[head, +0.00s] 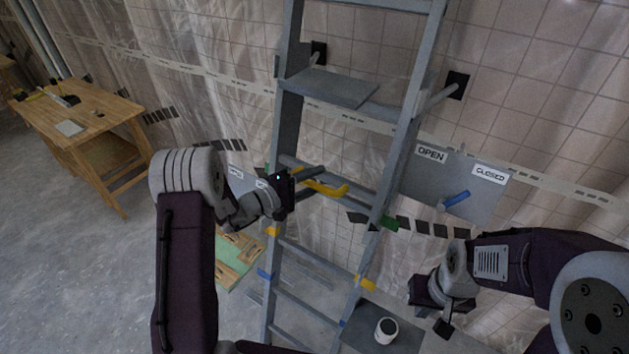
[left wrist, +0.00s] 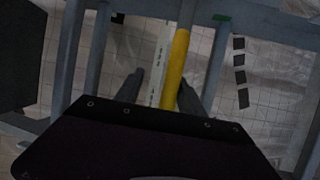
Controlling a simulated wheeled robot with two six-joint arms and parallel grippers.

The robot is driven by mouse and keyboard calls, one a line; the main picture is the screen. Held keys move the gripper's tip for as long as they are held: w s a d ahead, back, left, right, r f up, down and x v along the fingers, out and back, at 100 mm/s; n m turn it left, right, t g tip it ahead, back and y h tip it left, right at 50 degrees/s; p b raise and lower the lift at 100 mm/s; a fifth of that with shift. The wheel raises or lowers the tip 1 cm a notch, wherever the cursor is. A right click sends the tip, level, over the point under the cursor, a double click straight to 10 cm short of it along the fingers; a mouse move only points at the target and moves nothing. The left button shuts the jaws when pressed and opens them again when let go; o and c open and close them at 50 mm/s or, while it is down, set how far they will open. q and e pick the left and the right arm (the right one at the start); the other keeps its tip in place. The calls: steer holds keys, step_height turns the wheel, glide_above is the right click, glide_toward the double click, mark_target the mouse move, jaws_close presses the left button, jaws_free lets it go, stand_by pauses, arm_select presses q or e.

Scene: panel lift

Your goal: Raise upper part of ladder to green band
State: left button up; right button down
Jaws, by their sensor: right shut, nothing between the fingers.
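The grey ladder (head: 398,150) stands against the tiled wall. A yellow handle (head: 325,188) sits across its middle. A green band (head: 388,223) marks the right rail, with yellow (head: 366,283) and blue (head: 264,273) bands lower down. My left gripper (head: 318,181) is at the yellow handle with its fingers apart. In the left wrist view the yellow handle (left wrist: 175,68) lies between the open fingers (left wrist: 160,90), closer to the right finger; I cannot tell whether they touch. My right gripper (head: 443,328) is shut and empty, low to the right of the ladder.
A grey panel (head: 425,180) with OPEN and CLOSED labels and a blue lever (head: 457,198) is right of the ladder. A white cup (head: 386,330) stands low beside it. A wooden workbench (head: 85,105) is at the left. Floor between bench and ladder is mostly clear.

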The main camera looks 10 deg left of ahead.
arm_select(q)
steer(key=shift+s+a, duration=0.1)
steer(key=shift+a, duration=0.1)
steer(key=b+v, duration=0.3)
steer(key=shift+a+f, duration=0.1)
steer(key=shift+f, duration=0.2)
steer(key=r+b+v, duration=0.1)
steer(key=b+v, duration=0.1)
steer(key=v, duration=0.3)
steer(key=s+d+f+m+g+h+b, duration=0.3)
steer(key=s+d+m+g+b, duration=0.35)
steer(key=d, duration=0.75)
steer(key=s+d+f+m+g+y, duration=0.1)
steer(key=s+f+m+g+y, duration=0.15)
steer(key=s+f, duration=0.35)
steer(key=s+d+f+m+g+y, duration=0.1)
steer(key=s+f+g+y, duration=0.15)
steer(key=s, duration=0.55)
steer(key=s+a+f+m+g+y+b, duration=0.1)
steer(key=s+a+f+g+y+b, duration=0.1)
steer(key=s+a+f+y, duration=0.5)
steer(key=w+a+f+n+t+y, duration=0.1)
steer(key=w+a+f+t+y, duration=0.1)
steer(key=w+a, duration=0.3)
steer(key=a+f, duration=0.1)
steer(key=a, duration=0.3)
steer(key=shift+w+a+f+n+t+y, duration=0.25)
steer(key=shift+w+a+n+t+y, duration=0.05)
steer(key=shift+w+n+t+y, duration=0.1)
